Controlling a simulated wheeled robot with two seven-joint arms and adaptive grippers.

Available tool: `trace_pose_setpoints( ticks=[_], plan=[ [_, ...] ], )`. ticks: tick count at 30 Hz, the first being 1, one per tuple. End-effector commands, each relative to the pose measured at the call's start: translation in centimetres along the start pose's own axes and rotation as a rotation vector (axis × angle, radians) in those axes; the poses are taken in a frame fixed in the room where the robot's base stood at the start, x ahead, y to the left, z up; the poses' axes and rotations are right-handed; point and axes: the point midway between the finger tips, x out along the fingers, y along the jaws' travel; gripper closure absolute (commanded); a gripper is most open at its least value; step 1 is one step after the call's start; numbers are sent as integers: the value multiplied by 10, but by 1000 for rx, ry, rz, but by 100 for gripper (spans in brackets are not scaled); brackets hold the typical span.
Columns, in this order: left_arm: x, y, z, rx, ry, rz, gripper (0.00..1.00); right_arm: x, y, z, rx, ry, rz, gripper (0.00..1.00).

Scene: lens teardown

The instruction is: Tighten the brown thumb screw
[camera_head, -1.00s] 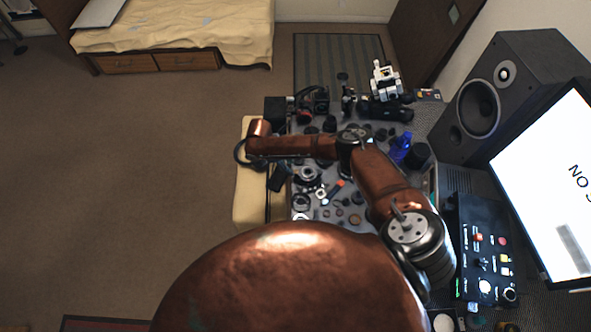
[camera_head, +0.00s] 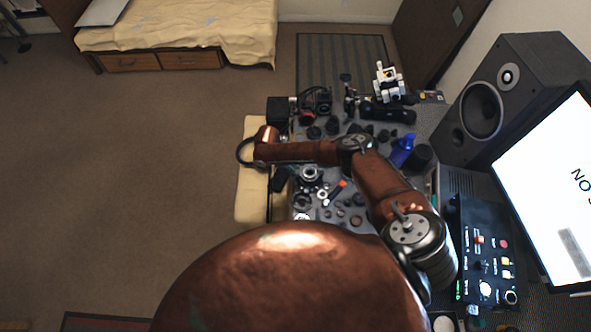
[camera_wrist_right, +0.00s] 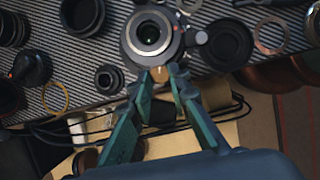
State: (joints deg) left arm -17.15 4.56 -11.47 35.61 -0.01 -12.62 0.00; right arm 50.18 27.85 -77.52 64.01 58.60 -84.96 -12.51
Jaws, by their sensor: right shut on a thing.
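The brown thumb screw (camera_wrist_right: 160,74) is a small tan-brown piece at the near edge of a silver-ringed lens part (camera_wrist_right: 152,36) in the right wrist view. My right gripper (camera_wrist_right: 162,78) has its two green fingers closed in on the screw from both sides. The fingertips partly hide the screw, so its turn and depth cannot be told. In the head view the right arm reaches left across the table, with the gripper (camera_head: 280,179) low and dark beside the lens part (camera_head: 309,173). My left gripper is not in view.
The striped work mat (camera_wrist_right: 85,52) carries several lens parts, including a black ring (camera_wrist_right: 228,44) close right of the fingers and a small black cap (camera_wrist_right: 109,78) to the left. Dark cables (camera_wrist_right: 60,130) run below the mat edge. A speaker (camera_head: 500,95) and monitor (camera_head: 550,190) stand at right.

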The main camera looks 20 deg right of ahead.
Motion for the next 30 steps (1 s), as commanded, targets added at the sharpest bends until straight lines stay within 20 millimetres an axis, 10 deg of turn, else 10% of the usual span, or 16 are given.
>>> trace_pose_setpoints(
  ticks=[30],
  plan=[
    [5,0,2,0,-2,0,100,2,2,0,338,-2,-147,100]
  ],
)
